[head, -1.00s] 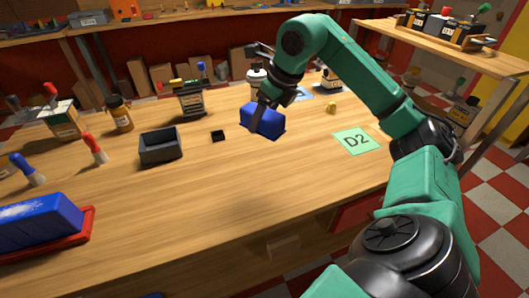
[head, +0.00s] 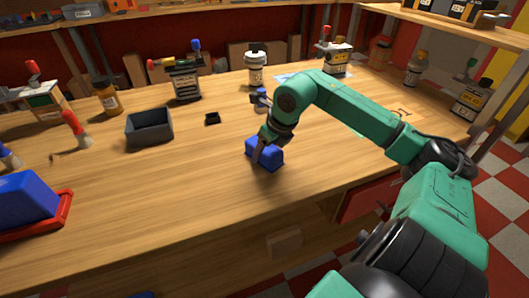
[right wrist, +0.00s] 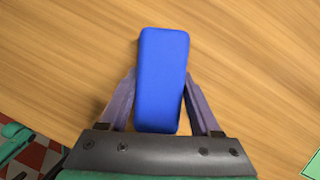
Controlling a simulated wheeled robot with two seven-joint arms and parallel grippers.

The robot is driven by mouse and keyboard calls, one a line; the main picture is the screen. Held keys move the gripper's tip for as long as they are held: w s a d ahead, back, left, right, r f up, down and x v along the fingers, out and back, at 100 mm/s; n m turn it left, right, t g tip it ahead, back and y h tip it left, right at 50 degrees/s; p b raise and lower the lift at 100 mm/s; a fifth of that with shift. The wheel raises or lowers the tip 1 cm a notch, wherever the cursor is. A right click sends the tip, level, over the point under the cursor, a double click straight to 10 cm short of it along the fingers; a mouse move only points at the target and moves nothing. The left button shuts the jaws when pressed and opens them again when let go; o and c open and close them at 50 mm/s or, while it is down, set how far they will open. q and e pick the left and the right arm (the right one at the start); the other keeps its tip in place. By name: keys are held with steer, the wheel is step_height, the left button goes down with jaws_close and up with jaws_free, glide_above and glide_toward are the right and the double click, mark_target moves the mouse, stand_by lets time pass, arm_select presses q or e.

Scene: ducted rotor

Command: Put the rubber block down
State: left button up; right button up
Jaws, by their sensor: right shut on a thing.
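The rubber block is the blue block (head: 266,154), seen in the head view near the middle of the table. It also shows in the right wrist view (right wrist: 161,80), lengthwise between the two fingers. My right gripper (head: 261,158) is shut on it, with one finger along each long side. The block is low over bare wood; I cannot tell whether its underside touches the table. My left gripper is not in view.
Bottles and tool holders stand behind. A green card (right wrist: 313,166) is at the right; the wood around the held block is clear.

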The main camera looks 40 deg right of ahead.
steer(key=o, duration=0.9)
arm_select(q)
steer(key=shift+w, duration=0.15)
arm_select(e)
steer(key=o, duration=0.4)
steer(key=shift+r, duration=0.1)
steer(key=shift+s+r, duration=0.1)
steer(key=b+v, duration=0.1)
steer(key=v, duration=0.1)
steer(key=shift+s+r, duration=0.1)
steer(key=shift+r, duration=0.2)
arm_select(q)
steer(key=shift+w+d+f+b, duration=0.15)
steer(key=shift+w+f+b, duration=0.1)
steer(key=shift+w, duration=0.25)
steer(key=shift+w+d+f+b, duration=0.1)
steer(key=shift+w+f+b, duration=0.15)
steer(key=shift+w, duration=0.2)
arm_select(e)
steer(key=v, duration=0.9)
